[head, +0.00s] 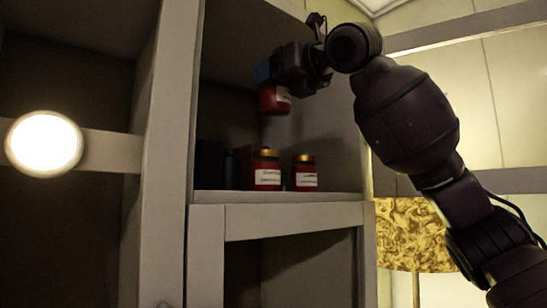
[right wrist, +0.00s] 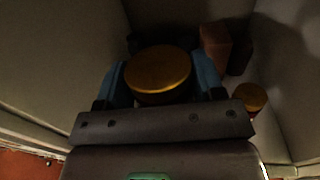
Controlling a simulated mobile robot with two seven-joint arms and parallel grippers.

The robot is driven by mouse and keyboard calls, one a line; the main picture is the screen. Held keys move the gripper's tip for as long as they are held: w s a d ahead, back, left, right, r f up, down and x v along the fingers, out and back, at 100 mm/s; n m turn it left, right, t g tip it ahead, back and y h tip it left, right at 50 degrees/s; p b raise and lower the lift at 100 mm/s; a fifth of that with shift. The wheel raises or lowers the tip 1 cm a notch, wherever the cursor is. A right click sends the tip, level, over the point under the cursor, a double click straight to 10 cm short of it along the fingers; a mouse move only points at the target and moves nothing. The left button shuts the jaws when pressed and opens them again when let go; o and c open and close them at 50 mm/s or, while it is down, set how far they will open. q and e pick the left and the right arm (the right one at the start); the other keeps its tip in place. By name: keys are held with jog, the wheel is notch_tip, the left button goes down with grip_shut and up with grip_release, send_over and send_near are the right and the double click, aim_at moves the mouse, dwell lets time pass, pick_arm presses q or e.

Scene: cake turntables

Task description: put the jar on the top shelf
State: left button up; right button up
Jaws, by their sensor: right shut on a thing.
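My right gripper (head: 266,73) is shut on a red jar (head: 273,101) with a pale label. It holds the jar upright inside the open cabinet, above the shelf (head: 280,196) and apart from it. In the right wrist view the jar's gold lid (right wrist: 158,74) sits between the blue fingers of the right gripper (right wrist: 160,82). In the head view the fingers hide the top of the jar. My left gripper is not in view.
Two similar red jars with gold lids, one left (head: 266,172) and one right (head: 304,175), stand at the shelf's front. Dark boxes (head: 210,163) stand at its left. A cabinet post (head: 172,130) bounds the opening. A bright round lamp (head: 44,143) shows at far left.

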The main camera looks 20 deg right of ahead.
notch_tip(320, 180, down, 14)
jog(key=shift+w+a+r, duration=0.1)
dwell(0.5)
jog(key=o, duration=1)
